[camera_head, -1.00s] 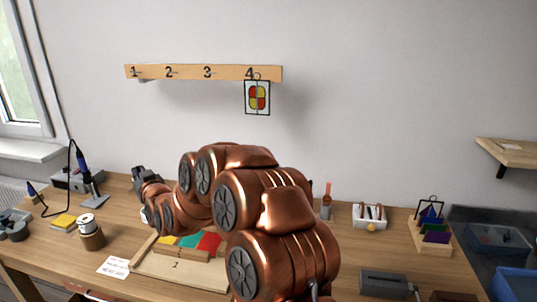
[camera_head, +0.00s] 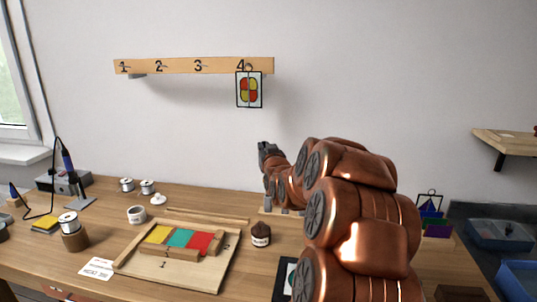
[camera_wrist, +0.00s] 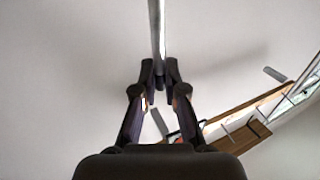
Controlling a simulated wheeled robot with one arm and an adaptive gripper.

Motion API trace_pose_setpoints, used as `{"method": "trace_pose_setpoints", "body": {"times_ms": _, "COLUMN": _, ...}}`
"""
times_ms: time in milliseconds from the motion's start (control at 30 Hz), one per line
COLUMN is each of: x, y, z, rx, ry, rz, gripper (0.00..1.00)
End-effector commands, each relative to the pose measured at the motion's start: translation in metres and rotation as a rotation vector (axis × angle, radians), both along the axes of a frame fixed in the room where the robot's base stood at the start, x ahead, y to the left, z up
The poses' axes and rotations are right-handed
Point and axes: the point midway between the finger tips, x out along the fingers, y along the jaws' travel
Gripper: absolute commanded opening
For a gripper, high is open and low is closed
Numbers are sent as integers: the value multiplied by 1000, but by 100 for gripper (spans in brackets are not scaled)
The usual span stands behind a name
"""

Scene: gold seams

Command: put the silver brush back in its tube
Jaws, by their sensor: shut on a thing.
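My gripper (camera_head: 267,150) is raised above the back of the bench, in front of the wall. In the wrist view my gripper (camera_wrist: 159,75) is shut on a slim silver rod, which I take to be the silver brush (camera_wrist: 156,28). The rod runs from between the fingertips to the top edge; its bristle end cannot be made out. In the head view the brush is too small to tell. A grey upright tube (camera_head: 268,201) stands on a pale wooden base below my gripper. My arm hides the rest of that base, so I cannot tell which tube belongs to the brush.
A brown bottle (camera_head: 260,235) stands just in front of the base. A board with coloured glass (camera_head: 200,278) lies left of it. A numbered rail (camera_head: 200,66) on the wall carries a hanging glass panel (camera_head: 249,90). Spools and a soldering iron stand at left.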

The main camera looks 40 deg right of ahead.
Motion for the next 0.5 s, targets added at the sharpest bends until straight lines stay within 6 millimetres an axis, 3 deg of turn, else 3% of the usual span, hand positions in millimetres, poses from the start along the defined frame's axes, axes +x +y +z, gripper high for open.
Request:
{"method": "trace_pose_setpoints", "body": {"times_ms": 133, "x": -9, "y": -9, "z": -1, "rx": -1, "ry": 2, "rz": -15, "gripper": 0}}
{"method": "trace_pose_setpoints", "body": {"times_ms": 500, "x": -8, "y": -10, "z": -17, "rx": 1, "ry": 5, "rz": -16, "gripper": 0}}
